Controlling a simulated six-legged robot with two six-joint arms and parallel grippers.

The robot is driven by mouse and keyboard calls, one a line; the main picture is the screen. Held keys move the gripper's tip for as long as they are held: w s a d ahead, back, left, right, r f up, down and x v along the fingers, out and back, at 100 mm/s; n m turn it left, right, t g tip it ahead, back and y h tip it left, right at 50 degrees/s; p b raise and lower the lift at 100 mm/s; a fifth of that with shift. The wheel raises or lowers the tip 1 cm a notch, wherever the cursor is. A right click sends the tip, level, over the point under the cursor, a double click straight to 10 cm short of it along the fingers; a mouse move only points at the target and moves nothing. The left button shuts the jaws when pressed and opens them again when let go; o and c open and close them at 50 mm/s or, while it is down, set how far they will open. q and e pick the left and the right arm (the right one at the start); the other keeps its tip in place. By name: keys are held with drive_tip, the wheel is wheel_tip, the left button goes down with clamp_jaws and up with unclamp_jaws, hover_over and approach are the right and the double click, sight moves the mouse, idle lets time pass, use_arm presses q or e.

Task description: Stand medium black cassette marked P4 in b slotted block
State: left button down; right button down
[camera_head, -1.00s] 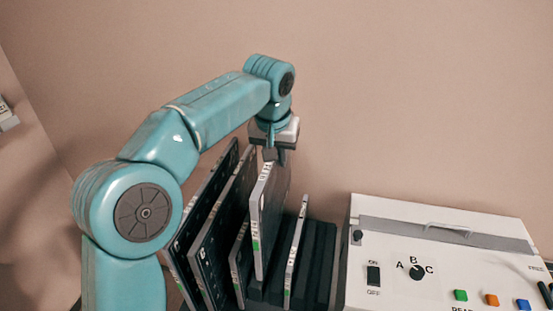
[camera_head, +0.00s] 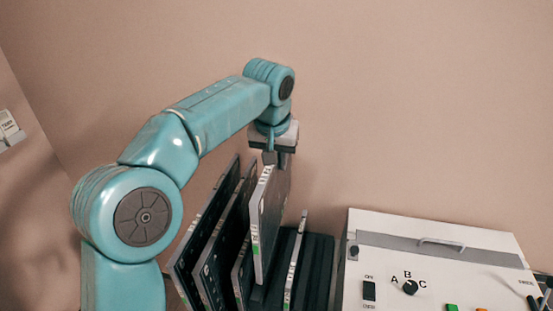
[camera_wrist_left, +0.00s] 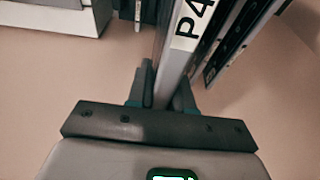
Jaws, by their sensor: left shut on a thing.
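The black cassette marked P4 (camera_head: 271,215) stands nearly upright in the head view, its pale labelled edge with a green mark facing me. My left gripper (camera_head: 270,158) is shut on its top edge. In the left wrist view, the P4 label shows on the cassette (camera_wrist_left: 188,28), between the gripper's two fingers (camera_wrist_left: 163,88). The dark slotted block (camera_head: 318,268) is below and to the right. The cassette's lower end is near the block, but I cannot tell whether it sits in a slot. My right gripper is not in view.
Larger dark cassettes (camera_head: 205,235) lean close on the left. A thin pale-edged cassette (camera_head: 296,262) stands just to the right. A white control box (camera_head: 435,262) with a knob and coloured buttons is farther right. The space above, before the wall, is clear.

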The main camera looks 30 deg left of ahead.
use_arm(q)
drive_tip(key=shift+r+p, duration=0.3)
drive_tip(key=shift+r, duration=1.7)
drive_tip(key=shift+f, duration=0.15)
